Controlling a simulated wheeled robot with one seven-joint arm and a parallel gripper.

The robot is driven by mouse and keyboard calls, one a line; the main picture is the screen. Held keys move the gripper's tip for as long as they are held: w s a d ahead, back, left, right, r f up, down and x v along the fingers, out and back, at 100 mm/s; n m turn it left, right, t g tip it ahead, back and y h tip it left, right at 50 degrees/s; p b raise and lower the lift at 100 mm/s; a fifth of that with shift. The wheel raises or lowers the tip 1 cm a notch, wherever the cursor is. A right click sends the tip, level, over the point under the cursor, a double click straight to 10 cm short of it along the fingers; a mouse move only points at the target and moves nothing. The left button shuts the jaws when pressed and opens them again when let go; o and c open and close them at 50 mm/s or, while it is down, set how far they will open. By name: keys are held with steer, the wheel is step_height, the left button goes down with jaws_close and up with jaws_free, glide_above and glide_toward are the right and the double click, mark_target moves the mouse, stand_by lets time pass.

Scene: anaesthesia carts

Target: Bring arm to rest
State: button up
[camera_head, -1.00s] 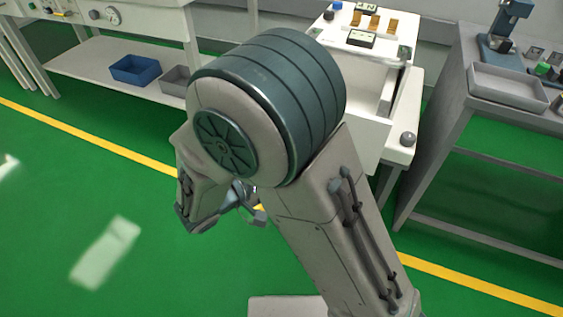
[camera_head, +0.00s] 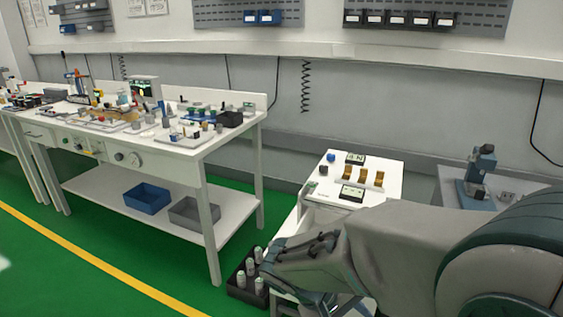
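My arm (camera_head: 405,252) reaches in from the lower right and points left, its wrist in front of the white cart. My gripper (camera_head: 338,304) shows only in part at the bottom edge, below the wrist. Its fingertips are hidden or cut off, so I cannot tell whether it is open or holds anything. The white cart (camera_head: 318,213) stands behind the arm, with small dark and blue items, amber pieces and two display boxes on top. My arm hides much of its front.
A white workbench (camera_head: 212,150) with many small parts stands at left. A blue bin (camera_head: 146,198) and a grey bin (camera_head: 193,212) sit on its lower shelf. A black rack of pale cylinders (camera_head: 240,291) is beside the wrist. Green floor at lower left is clear.

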steer(key=s+r+m+t+y+p, duration=0.1)
steer(key=r+y+p, duration=0.3)
steer(key=r, duration=0.5)
steer(key=s+d+r+m+t+y+p, duration=0.1)
steer(key=s+r+m+y+p, duration=0.1)
steer(key=r+p, duration=0.7)
steer(key=shift+s+r+m+y, duration=0.25)
steer(key=shift+r+m+y, duration=0.15)
steer(key=shift+r+y, duration=0.4)
steer(key=shift+d+f, duration=0.15)
steer(key=shift+d, duration=0.05)
